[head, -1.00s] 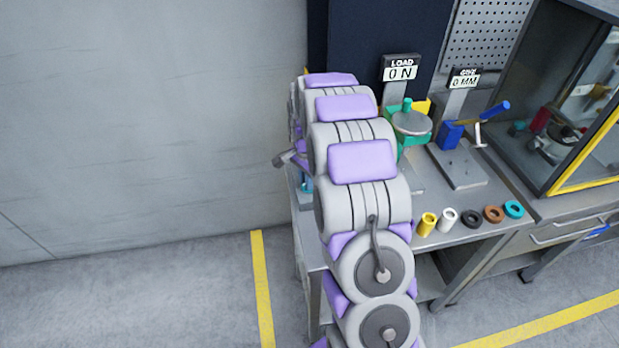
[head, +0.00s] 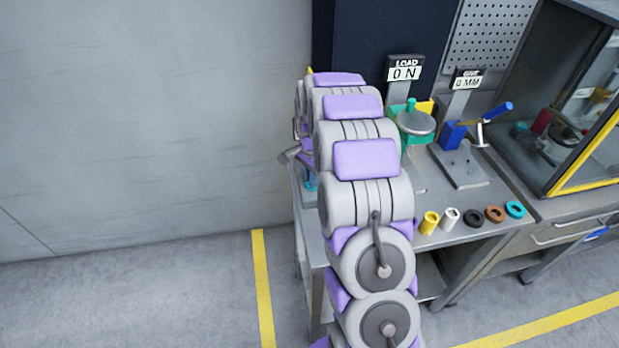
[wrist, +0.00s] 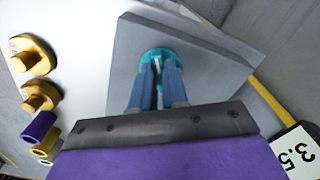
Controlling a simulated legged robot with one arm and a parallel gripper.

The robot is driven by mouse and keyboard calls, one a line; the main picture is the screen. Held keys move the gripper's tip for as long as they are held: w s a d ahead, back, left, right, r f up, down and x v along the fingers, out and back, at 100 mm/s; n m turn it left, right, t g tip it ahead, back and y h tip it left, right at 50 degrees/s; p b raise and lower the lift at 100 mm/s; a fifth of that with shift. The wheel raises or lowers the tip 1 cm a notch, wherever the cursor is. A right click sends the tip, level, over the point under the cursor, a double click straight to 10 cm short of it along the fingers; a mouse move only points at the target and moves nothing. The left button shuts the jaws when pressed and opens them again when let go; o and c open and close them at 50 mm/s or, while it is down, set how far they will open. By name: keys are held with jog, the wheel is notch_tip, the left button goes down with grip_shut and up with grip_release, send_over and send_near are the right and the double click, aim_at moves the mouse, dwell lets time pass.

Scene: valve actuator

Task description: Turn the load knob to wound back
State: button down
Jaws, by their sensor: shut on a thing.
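The load knob (wrist: 158,54) is a round teal knob on a grey plate (wrist: 205,50) in the wrist view. My gripper (wrist: 158,68) has its two blue-grey fingers closed on it, and they hide part of the knob. In the head view my arm covers most of the gripper and the knob; a small teal piece (head: 310,181) shows at the arm's left edge. The load display (head: 405,73) reads 0 N. The knob's turn angle cannot be read.
A second display (head: 467,83) reads 0 MM, behind a blue-handled fixture (head: 465,137). A green fixture with a round grey plate (head: 416,122) stands beside my arm. Several coloured rings (head: 475,217) line the bench front. A yellow-edged cabinet (head: 570,110) stands right. The left floor is clear.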

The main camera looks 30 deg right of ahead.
jog(key=shift+w+d+r, duration=0.15)
jog(key=shift+d, duration=0.05)
dwell(0.3)
jog(key=c, duration=1)
grip_release()
jog(key=shift+d, duration=0.2)
jog(key=o, duration=0.6)
jog(key=shift+a, duration=0.35)
jog(key=shift+o, duration=0.2)
jog(key=shift+d, duration=0.1)
notch_tip(320, 180, up, 17)
jog(key=p, duration=0.3)
jog(key=shift+p, duration=0.3)
